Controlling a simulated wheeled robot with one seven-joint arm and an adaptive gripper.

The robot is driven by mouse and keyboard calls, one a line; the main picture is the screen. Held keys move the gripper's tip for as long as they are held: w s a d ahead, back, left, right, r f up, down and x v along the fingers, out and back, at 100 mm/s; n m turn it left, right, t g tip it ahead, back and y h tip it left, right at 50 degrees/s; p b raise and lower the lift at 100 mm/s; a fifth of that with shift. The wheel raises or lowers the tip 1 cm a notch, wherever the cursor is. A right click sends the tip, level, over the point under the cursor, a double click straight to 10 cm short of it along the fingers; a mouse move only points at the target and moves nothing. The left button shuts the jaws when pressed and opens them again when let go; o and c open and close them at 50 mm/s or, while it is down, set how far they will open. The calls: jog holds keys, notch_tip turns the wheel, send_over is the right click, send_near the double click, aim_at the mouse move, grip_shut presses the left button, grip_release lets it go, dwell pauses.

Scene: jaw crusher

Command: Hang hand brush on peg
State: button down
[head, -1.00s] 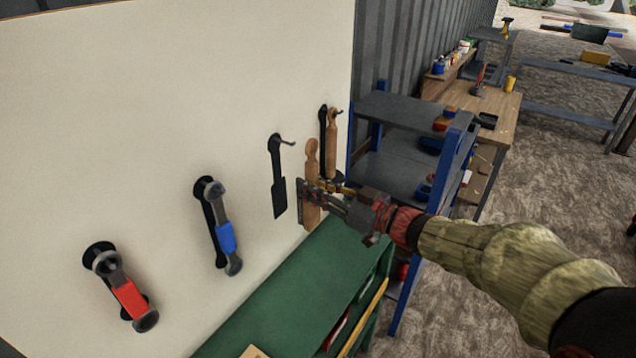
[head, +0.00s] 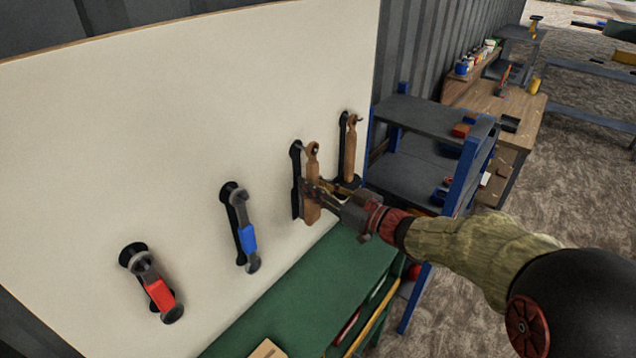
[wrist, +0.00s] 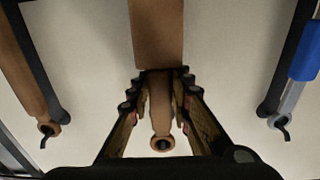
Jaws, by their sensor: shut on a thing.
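The wooden hand brush (head: 312,212) is upright in front of the board, hole end up. My gripper (head: 313,189) is shut on its handle. In the wrist view the brush (wrist: 158,40) lies between the fingers (wrist: 158,98), with its holed handle end toward the bottom of the picture. The black brush-shaped outline (head: 296,185) on the board is just left of the brush and partly covered by it. The peg at the outline's top is hard to make out beside the brush's upper end. I cannot tell whether the hole is around it.
A second wooden-handled tool (head: 350,150) hangs to the right. A blue-gripped tool (head: 247,240) and a red-gripped tool (head: 160,294) hang to the left on the pale board (head: 200,110). A green cabinet (head: 300,300) stands below, and a blue-framed shelf (head: 435,125) stands right.

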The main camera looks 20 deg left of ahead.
jog(key=shift+w+a, duration=0.1)
jog(key=shift+a, duration=0.15)
jog(key=shift+a+f+b, duration=0.15)
jog(key=shift+f+b, duration=0.15)
jog(key=shift+b, duration=0.25)
jog(key=shift+w+a+f+b, duration=0.2)
jog(key=shift+a+b, duration=0.1)
jog(key=shift+b, duration=0.8)
jog(key=shift+a+f+b, duration=0.1)
jog(key=shift+b, duration=1)
jog(key=c, duration=1.6)
grip_release()
jog(key=shift+o, duration=0.2)
